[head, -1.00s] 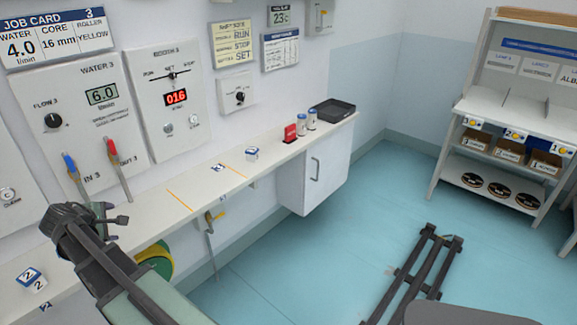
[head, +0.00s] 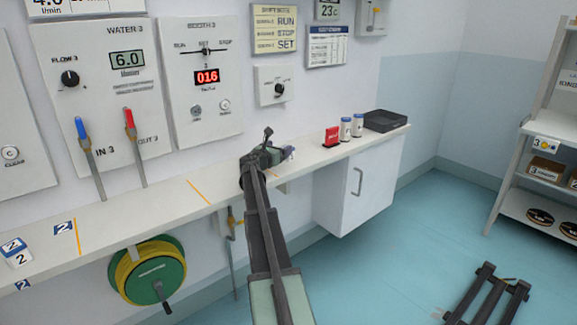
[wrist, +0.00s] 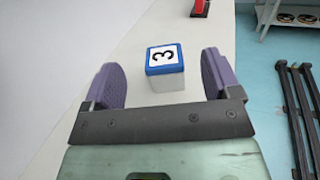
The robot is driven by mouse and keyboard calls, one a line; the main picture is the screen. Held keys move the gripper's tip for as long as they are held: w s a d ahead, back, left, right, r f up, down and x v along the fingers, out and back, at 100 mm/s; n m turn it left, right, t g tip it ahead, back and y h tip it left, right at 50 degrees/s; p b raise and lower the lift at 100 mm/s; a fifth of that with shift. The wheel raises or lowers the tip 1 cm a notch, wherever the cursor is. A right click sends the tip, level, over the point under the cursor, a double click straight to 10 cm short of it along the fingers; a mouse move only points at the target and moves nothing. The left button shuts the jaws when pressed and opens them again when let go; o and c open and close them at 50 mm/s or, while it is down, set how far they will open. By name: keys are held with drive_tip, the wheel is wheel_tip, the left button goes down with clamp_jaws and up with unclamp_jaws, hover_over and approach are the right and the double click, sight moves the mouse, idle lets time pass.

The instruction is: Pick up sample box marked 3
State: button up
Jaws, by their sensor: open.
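The sample box marked 3 (wrist: 164,68) is a small white box with a blue-edged lid and a black 3 on top. In the wrist view it sits on the white counter between and just beyond the two purple fingers of my gripper (wrist: 162,78). The fingers are apart, with a gap on each side of the box.
Another box, marked 2 (head: 16,250), stands at the counter's left end. A red item (head: 332,137), two white jars with blue lids (head: 345,128) and a black tray (head: 386,121) stand to the right. Water 3 handles (head: 137,150) rise behind the counter.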

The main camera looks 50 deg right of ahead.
wheel_tip(320, 180, down, 3)
drive_tip(key=shift+r+b, duration=0.1)
drive_tip(key=shift+b, duration=0.4)
drive_tip(key=shift+r, duration=0.2)
drive_tip(key=d, duration=0.7)
drive_tip(key=shift+w+d, duration=0.35)
drive_tip(key=shift+w, duration=0.05)
drive_tip(key=c, duration=1)
